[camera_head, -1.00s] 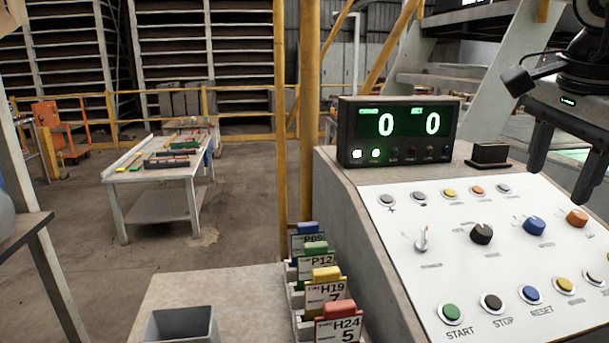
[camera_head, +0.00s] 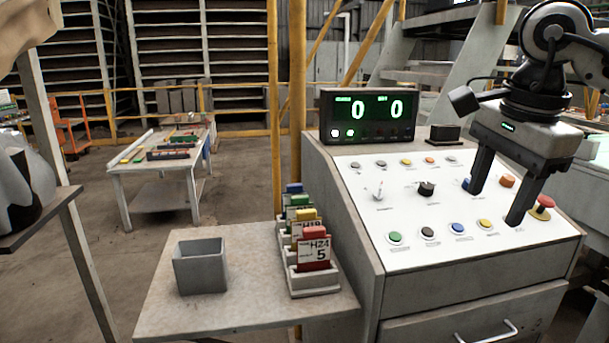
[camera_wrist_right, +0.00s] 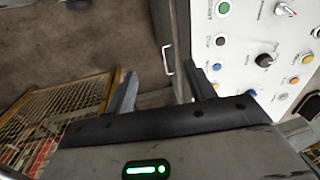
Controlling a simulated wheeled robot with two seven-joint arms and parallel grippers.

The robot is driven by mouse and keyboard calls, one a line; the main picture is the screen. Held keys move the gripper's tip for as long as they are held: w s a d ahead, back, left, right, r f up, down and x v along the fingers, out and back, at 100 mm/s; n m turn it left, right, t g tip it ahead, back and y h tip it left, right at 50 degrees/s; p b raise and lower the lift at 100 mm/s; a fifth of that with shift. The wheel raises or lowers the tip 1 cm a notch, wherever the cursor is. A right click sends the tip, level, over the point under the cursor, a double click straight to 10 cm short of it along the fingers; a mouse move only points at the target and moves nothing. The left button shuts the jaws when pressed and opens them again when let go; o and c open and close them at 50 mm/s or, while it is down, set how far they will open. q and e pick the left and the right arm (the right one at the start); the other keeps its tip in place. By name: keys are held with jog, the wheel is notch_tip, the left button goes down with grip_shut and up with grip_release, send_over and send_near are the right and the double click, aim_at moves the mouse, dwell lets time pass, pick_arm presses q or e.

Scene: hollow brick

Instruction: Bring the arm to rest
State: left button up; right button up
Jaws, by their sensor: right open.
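My right gripper (camera_head: 493,200) is open and empty in the head view, hanging with its two dark fingers pointing down over the right part of the white control panel (camera_head: 375,220). One finger hides part of a blue knob. I cannot tell the exact height of the fingertips above the panel. In the right wrist view the open fingers (camera_wrist_right: 160,88) show nothing between them but floor and the console's drawer front, with the panel at the right. My left gripper is not in view.
A red mushroom button (camera_head: 543,203) sits at the panel's right edge. The display box (camera_head: 367,135) reads 0 and 0. A side shelf (camera_head: 245,300) bears a grey bin (camera_head: 200,266) and a card rack (camera_head: 312,280). A work table (camera_head: 160,185) stands farther back.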

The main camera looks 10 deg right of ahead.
jog(key=s+a+f+m+g+y, duration=0.1)
jog(key=s+a+f+m+y, duration=0.15)
jog(key=a+y, duration=0.65)
jog(key=s+a+f+m+g+y, duration=0.15)
jog(key=a+f+m+y, duration=0.25)
jog(key=a, duration=0.8)
jog(key=s+a+f+m+g+y, duration=0.15)
jog(key=a+f+m+y, duration=0.25)
jog(key=a+y, duration=0.5)
jog(key=w+d+f+m+t+h, duration=0.3)
jog(key=f+m+t+h, duration=0.45)
jog(key=m, duration=0.75)
jog(key=w+d+f+m+t+h, duration=0.35)
jog(key=f+m+t, duration=0.65)
jog(key=m, duration=0.6)
jog(key=s+d+f+m+g+h, duration=0.2)
jog(key=s+d+f+m+h, duration=0.2)
jog(key=s+f+m, duration=0.2)
jog(key=s+d+f+m+g+h, duration=0.3)
jog(key=s+d+f+m+h, duration=0.1)
jog(key=s+f, duration=0.6)
notch_tip(320, 180, down, 4)
jog(key=shift+d+r+m, duration=0.15)
jog(key=shift+d+m, duration=0.55)
jog(key=shift+m, duration=0.15)
